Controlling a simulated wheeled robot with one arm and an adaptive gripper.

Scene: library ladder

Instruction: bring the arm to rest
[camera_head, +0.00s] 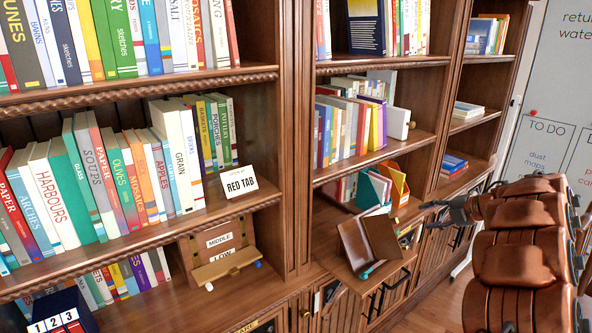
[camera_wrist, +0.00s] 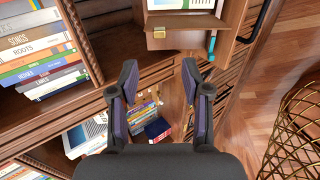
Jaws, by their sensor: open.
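My arm (camera_head: 522,237), with brown padded segments, reaches in from the right side of the head view. My gripper (camera_head: 440,212) is at its left end, in front of the right-hand bookcase near the lower shelves. In the wrist view my gripper (camera_wrist: 158,68) shows two dark fingers with purple pads, spread apart with nothing between them. The fingers point toward the shelf front, and a lower opening with small books shows in the gap behind them. I cannot tell the exact distance from the fingertips to the wood.
A slanted book stand (camera_head: 369,243) juts out from the bookcase left of my gripper. A wire basket (camera_wrist: 293,130) stands on the wooden floor (camera_wrist: 245,112) at the right of the wrist view. A whiteboard (camera_head: 556,95) is at the far right.

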